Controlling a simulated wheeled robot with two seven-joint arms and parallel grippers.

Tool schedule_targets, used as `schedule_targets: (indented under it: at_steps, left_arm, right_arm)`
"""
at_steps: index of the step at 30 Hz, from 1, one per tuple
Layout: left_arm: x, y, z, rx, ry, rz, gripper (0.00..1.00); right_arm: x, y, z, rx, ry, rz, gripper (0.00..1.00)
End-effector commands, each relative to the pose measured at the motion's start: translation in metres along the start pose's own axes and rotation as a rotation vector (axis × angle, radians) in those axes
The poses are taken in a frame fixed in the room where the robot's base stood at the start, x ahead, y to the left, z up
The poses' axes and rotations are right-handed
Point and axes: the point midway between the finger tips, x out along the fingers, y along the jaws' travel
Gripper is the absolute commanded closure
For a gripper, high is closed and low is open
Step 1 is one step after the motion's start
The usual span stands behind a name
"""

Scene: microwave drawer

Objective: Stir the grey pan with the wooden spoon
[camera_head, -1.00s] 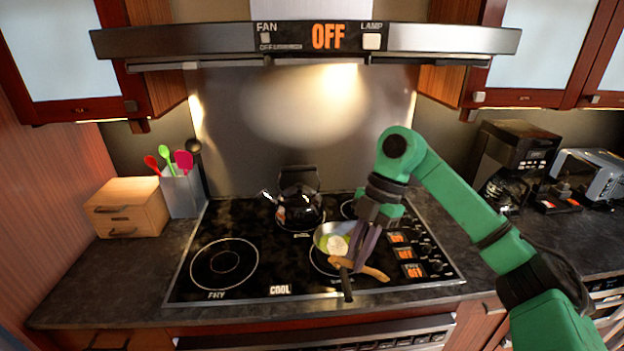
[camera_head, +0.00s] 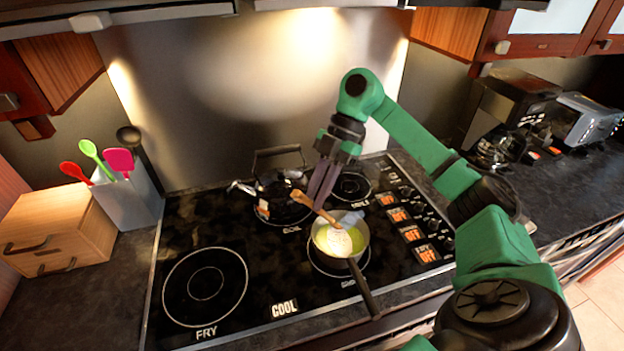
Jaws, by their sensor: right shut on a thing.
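The grey pan (camera_head: 366,231) sits on the front-right burner, with its dark handle pointing toward the front edge. It holds yellow-green contents and a pale round patch. My right gripper (camera_head: 318,203) is above the pan's back-left rim, shut on the wooden spoon (camera_head: 301,197). The spoon's handle end sticks out up and left of the fingers, and its other end slants down toward the pan's inside. Whether the spoon touches the pan's bottom cannot be told. My left gripper is out of view.
A black kettle (camera_head: 281,205) stands on the back burner, close to my right gripper. The front-left burner (camera_head: 205,283) is bare. A wooden box (camera_head: 62,225) and a utensil holder (camera_head: 130,201) stand at left. A coffee maker (camera_head: 507,115) and toaster (camera_head: 592,120) stand at right.

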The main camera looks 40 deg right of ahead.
Motion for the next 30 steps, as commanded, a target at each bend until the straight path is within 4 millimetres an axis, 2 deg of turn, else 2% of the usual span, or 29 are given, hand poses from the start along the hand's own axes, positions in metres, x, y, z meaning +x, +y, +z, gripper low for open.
schedule_targets:
  at_steps: [3,6,9,12,15,17,24,30]
  left_arm:
    - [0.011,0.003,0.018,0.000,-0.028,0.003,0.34]
    - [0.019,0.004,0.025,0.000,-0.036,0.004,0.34]
    - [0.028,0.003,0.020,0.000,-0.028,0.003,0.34]
    - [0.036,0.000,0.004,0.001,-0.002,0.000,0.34]
    - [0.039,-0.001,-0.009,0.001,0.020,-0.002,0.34]
    - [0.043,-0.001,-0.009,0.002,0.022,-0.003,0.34]
    - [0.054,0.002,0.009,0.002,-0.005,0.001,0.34]
    - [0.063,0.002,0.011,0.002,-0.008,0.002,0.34]
  right_arm:
    - [0.017,0.000,-0.002,-0.002,0.001,0.001,1.00]
    - [0.028,0.000,-0.005,-0.002,0.000,0.001,1.00]
    - [0.039,0.001,-0.009,-0.002,0.001,0.000,1.00]
    - [0.049,0.000,-0.012,-0.002,0.000,0.001,1.00]
    - [0.051,0.001,0.000,0.003,0.000,0.001,1.00]
    - [0.053,0.000,0.006,0.003,-0.001,0.001,1.00]
    - [0.063,0.000,0.031,0.002,-0.001,0.001,1.00]
    - [0.072,0.000,0.052,0.001,-0.001,0.000,1.00]
